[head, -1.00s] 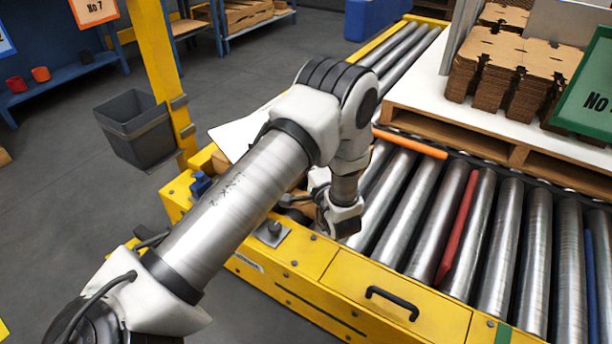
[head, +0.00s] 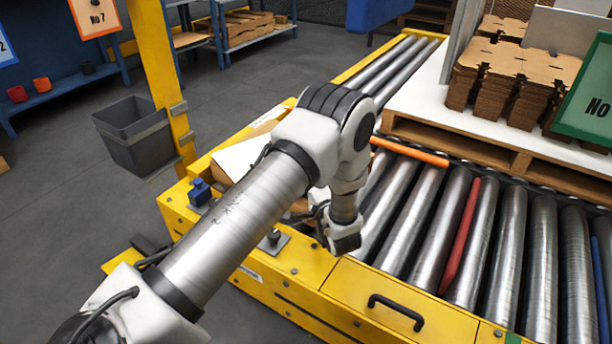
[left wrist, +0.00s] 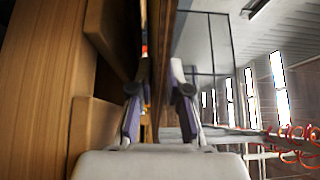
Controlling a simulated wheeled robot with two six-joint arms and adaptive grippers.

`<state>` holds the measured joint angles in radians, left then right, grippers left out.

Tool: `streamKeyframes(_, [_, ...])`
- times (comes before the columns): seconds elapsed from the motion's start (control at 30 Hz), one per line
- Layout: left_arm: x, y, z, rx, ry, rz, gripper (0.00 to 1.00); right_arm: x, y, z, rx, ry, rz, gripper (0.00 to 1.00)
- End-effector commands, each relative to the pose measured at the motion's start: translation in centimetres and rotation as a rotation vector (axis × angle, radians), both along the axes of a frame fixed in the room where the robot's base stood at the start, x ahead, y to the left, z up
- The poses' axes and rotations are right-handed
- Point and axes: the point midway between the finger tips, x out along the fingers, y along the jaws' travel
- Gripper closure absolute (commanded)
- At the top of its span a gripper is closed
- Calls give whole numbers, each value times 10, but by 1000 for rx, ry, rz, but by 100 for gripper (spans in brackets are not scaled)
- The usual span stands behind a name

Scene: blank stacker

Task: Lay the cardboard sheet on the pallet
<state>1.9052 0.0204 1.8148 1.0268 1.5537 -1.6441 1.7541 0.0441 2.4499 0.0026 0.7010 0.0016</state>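A pale, flat cardboard sheet (head: 238,158) shows in the head view behind my left forearm, above the yellow frame's left end. My left gripper (head: 318,212) is low over the near rail, largely hidden by my own arm. In the left wrist view its fingers (left wrist: 158,95) stand close together on either side of the thin brown edge of the sheet (left wrist: 161,45) and look shut on it. Wooden parts (left wrist: 45,80) fill the left of that view. A wooden pallet (head: 455,147) with a white top stands on the rollers at right. My right gripper is not in view.
Stacks of flat brown cartons (head: 490,85) and a green sign (head: 590,105) stand on the pallet. An orange bar (head: 410,152) and a red bar (head: 460,235) lie among the rollers. A grey bin (head: 135,135) hangs by a yellow post (head: 160,70).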

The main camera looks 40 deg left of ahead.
Motion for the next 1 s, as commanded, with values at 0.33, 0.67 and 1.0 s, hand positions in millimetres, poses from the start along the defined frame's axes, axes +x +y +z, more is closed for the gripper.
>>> streamKeyframes(0.33, [-4, -1, -10, -7, 24, -2, 67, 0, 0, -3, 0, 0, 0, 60])
streamKeyframes(0.67, [-30, -50, 7, -3, 25, -9, 67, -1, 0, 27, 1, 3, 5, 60])
streamKeyframes(1.0, [-61, -103, 5, -4, 14, -2, 67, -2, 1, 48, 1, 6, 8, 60])
